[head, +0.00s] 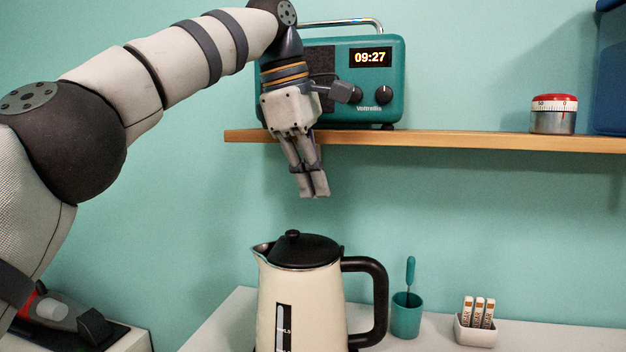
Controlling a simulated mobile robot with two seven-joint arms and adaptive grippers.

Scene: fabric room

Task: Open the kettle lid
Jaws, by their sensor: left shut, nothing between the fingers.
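A cream kettle (300,305) with a black handle on its right stands upright on the counter, its lower part cut off by the picture's edge. The spout points left. My left gripper (314,196) is shut and empty, pointing down above the lid with a clear gap between its fingertips and the knob. My right gripper is not in view.
A wooden shelf (450,138) runs behind my left gripper. Right of the kettle, a teal cup (406,318) and a white sachet holder (474,335) stand on the white counter (565,340).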

